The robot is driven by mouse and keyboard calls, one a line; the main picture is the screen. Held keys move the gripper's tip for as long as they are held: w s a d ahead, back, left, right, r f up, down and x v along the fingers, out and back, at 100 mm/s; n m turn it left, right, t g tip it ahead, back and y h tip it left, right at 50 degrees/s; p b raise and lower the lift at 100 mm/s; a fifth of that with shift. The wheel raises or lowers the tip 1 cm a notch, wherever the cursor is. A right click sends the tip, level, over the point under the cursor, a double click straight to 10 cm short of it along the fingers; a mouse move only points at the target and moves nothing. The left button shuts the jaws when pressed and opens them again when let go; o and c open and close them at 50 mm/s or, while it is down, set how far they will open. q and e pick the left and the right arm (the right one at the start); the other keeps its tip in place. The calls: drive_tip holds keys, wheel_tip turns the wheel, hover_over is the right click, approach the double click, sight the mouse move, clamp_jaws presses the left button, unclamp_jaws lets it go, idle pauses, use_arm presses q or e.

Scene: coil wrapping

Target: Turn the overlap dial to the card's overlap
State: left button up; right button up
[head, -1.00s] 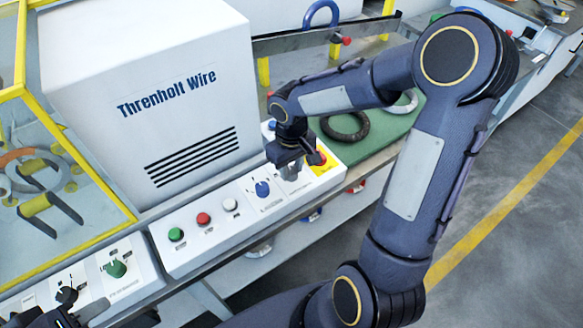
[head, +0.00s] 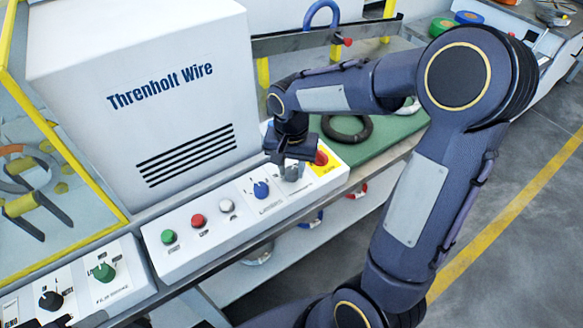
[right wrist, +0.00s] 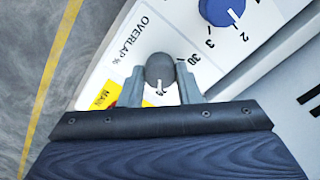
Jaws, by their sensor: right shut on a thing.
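The overlap dial (right wrist: 160,68) is a grey knob on the white panel beside the printed words "OVERLAP %". My right gripper (right wrist: 161,84) is shut on it, one finger on each side. The dial's white mark points toward the bottom of the right wrist view. A "30" shows beside the dial; another number by the mark is partly covered and hard to read. In the head view my right gripper (head: 290,170) reaches down to the panel's right part and hides most of the dial. I see no card.
A blue dial (right wrist: 222,10) sits close to the overlap dial. A red main switch (head: 321,157) on a yellow plate is on its other side. White, red and green buttons line the panel's left. The white machine housing (head: 150,100) rises behind.

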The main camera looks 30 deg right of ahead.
sight(292, 170)
drive_tip(key=shift+m, duration=0.5)
drive_tip(key=shift+r, duration=0.1)
drive_tip(key=o, duration=1)
wheel_tip(292, 170, up, 8)
drive_tip(key=shift+f+p, duration=0.15)
drive_tip(key=shift+p, duration=0.15)
